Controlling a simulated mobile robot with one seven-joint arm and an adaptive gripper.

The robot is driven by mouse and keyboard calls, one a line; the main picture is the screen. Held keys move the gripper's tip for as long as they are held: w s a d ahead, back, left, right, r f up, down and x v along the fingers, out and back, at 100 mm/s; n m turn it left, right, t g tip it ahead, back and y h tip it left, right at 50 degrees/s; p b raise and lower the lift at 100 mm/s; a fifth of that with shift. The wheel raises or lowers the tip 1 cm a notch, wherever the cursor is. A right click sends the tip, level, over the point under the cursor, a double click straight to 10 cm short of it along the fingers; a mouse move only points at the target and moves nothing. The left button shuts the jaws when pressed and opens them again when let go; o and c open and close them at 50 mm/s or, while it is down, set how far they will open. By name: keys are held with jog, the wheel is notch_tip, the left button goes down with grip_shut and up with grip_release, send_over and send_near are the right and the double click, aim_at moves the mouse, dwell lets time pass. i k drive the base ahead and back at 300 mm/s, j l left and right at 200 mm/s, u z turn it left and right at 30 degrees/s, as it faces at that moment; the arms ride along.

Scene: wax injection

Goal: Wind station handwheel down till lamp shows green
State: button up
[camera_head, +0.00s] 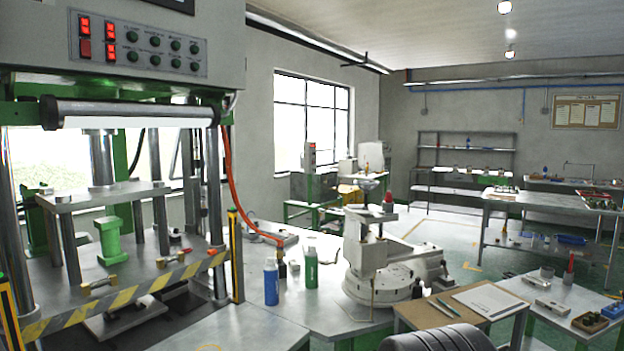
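The white station (377,262) stands on the metal table right of centre, on a round base. A small wheel-like part on its top (367,184) looks like the handwheel, but it is small and its details are unclear. A red dome that looks like the lamp (388,198) sits at the top right of the station; no green shows on it. A dark grey rounded part at the bottom edge looks like a link of my own arm. My gripper is not in view, so its state does not show.
A large press (130,230) with a striped yellow-black bar fills the left. A blue bottle (271,281) and a green bottle (311,268) stand left of the station. A clipboard (489,301) lies on a side table at front right. Open floor shows behind.

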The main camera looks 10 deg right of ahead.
aim_at(367, 188)
jog(key=i+z, duration=0.5)
jog(key=i, duration=0.6)
